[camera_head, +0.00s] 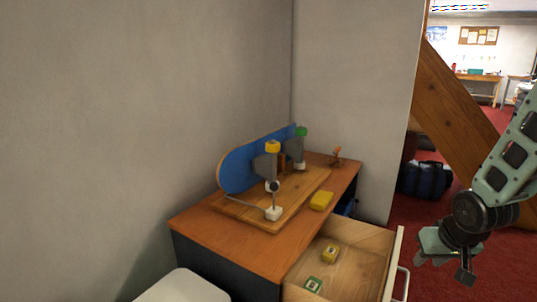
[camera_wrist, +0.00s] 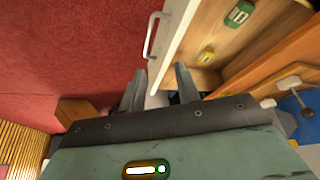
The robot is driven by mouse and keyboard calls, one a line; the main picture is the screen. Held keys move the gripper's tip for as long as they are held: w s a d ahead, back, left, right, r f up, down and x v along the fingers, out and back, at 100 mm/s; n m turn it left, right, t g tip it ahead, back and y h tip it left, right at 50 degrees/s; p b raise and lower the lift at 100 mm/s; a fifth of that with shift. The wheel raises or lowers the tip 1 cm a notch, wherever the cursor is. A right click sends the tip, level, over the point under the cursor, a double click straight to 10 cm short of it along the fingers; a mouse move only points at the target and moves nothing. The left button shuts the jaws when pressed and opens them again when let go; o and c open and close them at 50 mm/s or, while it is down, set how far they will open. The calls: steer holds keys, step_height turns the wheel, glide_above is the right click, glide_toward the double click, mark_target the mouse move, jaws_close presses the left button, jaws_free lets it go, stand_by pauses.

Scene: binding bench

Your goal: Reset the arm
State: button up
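My gripper (camera_head: 444,268) hangs at the right of the head view, over the red floor and to the right of the open drawer (camera_head: 363,265). Its fingers point down. In the wrist view my gripper (camera_wrist: 159,85) has its two fingers apart, with nothing between them. The drawer's handle (camera_wrist: 152,38) shows just beyond the fingertips in that view, and I see no contact.
The wooden desk (camera_head: 190,222) carries a blue board (camera_head: 243,165) with clamps on a wooden base, and a yellow block (camera_head: 321,201). A yellow item (camera_head: 330,253) and a green item (camera_head: 313,285) lie in the drawer. A slanted wooden beam (camera_head: 455,105) stands behind my arm.

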steer(key=s+a+r+n+g+p, duration=0.1)
steer(key=s+a+r+n+g, duration=0.2)
steer(key=s+a, duration=0.55)
steer(key=s+a+r+n+y+p, duration=0.1)
steer(key=s+a+r+n+p, duration=0.15)
steer(key=s+a+r, duration=0.4)
steer(key=s+a+r+n+g, duration=0.2)
steer(key=s+a+r+n, duration=0.15)
steer(key=s+a, duration=0.6)
step_height(320, 180, up, 36)
steer(key=w+a+p, duration=0.1)
steer(key=w+p, duration=0.1)
steer(key=p, duration=3.5)
steer(key=shift+a, duration=0.2)
